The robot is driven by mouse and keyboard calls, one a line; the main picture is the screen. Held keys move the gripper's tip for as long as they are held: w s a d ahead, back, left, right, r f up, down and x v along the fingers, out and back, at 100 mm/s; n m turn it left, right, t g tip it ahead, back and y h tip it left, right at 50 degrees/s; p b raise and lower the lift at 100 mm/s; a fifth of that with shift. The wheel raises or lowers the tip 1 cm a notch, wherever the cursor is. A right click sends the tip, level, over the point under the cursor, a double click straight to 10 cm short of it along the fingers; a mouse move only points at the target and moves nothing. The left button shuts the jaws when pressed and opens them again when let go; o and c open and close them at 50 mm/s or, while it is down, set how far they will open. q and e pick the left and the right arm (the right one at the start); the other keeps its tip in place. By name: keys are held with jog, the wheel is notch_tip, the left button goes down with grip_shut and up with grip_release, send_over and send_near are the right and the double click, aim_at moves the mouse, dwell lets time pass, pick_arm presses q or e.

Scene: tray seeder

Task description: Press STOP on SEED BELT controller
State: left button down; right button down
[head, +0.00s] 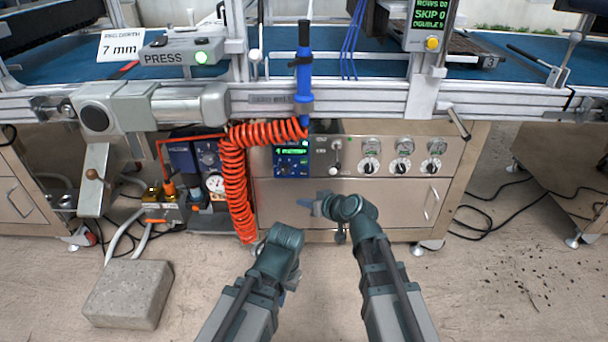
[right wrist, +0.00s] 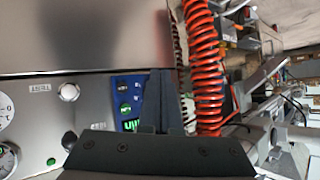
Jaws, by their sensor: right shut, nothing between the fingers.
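A blue controller (head: 291,158) with a lit green display and small buttons is set in the left part of the steel panel, beside the orange coiled hose. It also shows in the right wrist view (right wrist: 127,88), turned sideways and partly covered by my fingers. A round green button shows on it there; its lettering is too small to read surely. My right gripper (head: 306,203) is shut and empty, in front of the drawer, below the controller. Its closed fingers (right wrist: 160,78) show in the right wrist view. My left gripper (head: 292,278) is low in front; its fingers are mostly hidden.
The orange coiled hose (head: 233,180) hangs just left of the controller. Several dials (head: 402,166) and a toggle sit to its right on the panel. A blue-handled tool (head: 304,70) hangs above. A concrete block (head: 128,293) lies on the floor at left.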

aim_at(304, 173)
jog(key=shift+w+d+r+t, duration=0.25)
jog(key=shift+w+r+t, duration=0.05)
jog(key=shift+w, duration=0.2)
jog(key=w, duration=0.8)
jog(key=shift+w, duration=0.45)
dwell(1.8)
jog(key=shift+w, duration=0.25)
jog(key=shift+w, duration=0.4)
dwell(0.6)
dwell(0.4)
jog(key=shift+s, duration=0.8)
jog(key=shift+s, duration=0.15)
